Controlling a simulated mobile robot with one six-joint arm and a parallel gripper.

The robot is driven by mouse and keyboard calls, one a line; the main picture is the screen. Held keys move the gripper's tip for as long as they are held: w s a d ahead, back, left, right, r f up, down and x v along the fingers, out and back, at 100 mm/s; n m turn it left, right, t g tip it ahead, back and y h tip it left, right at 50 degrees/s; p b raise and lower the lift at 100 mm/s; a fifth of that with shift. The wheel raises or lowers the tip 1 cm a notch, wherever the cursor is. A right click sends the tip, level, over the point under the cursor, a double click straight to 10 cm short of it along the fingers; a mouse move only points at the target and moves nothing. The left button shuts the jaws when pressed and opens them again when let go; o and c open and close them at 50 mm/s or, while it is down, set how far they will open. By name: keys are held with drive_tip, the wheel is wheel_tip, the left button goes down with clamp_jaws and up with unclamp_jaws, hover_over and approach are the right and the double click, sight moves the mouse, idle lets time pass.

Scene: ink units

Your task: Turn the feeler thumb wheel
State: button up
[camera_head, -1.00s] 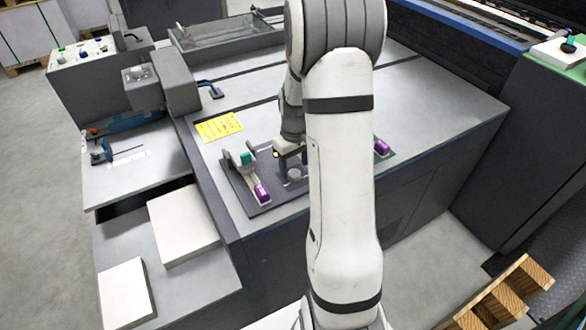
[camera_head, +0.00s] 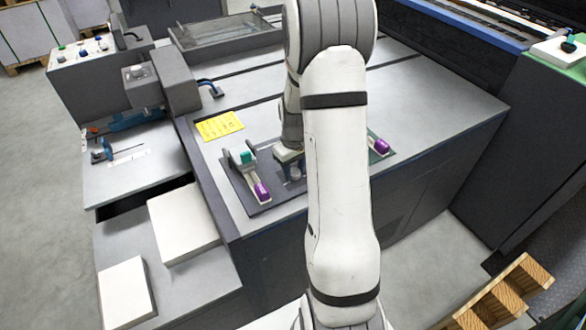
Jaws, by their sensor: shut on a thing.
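My gripper (camera_head: 291,164) is partly hidden behind my white arm, low over the dark base plate (camera_head: 240,188) on the grey table. It is shut on a small grey round knob, which looks like the feeler thumb wheel (camera_head: 296,173). The fingertips are too small to make out clearly, and the wheel's turned position cannot be told. A light unit with a teal part (camera_head: 245,158) and a purple end (camera_head: 262,191) sits on the plate, left of my gripper and apart from it.
Another purple-ended unit (camera_head: 378,144) shows right of my arm. A yellow note (camera_head: 219,125) lies on the grey table (camera_head: 430,100) behind the plate. White paper stacks (camera_head: 183,222) lie on the lower left shelf. A wooden pallet (camera_head: 505,295) stands at lower right.

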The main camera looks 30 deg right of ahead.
sight(294, 171)
drive_tip(key=shift+c, duration=0.7)
drive_tip(key=shift+f+m+b, duration=0.1)
drive_tip(key=shift+m+b, duration=0.5)
drive_tip(key=shift+m, duration=1.5)
drive_tip(key=o, duration=1)
drive_tip(key=shift+r, duration=0.2)
wheel_tip(294, 171, up, 8)
drive_tip(key=shift+f, duration=0.15)
